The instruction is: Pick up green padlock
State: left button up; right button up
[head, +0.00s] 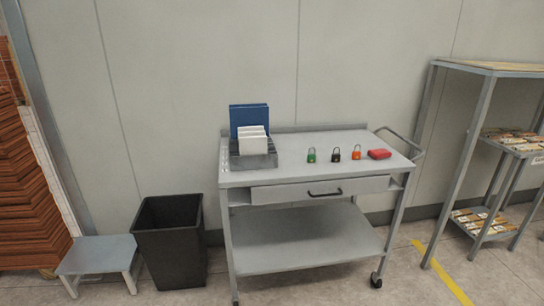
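A small green padlock (311,156) stands upright on the top of a grey cart (290,177), near the middle of its surface. A black padlock (336,155) and an orange padlock (357,153) stand in a row to its right. Neither of my grippers shows in the head view.
A grey holder (252,161) with white papers and a blue binder (249,117) fills the cart's left side. A black bin (170,244) and a low step stool (99,256) stand left of the cart. A metal rack (478,105) stands right. The lower shelf (305,236) is empty.

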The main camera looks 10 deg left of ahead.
aim_at(311, 158)
jog(key=z, duration=0.15)
jog(key=i, duration=0.2)
jog(key=z, duration=1)
jog(key=i, duration=0.85)
jog(key=z, duration=0.4)
jog(key=i, duration=1)
jog(key=u, duration=0.55)
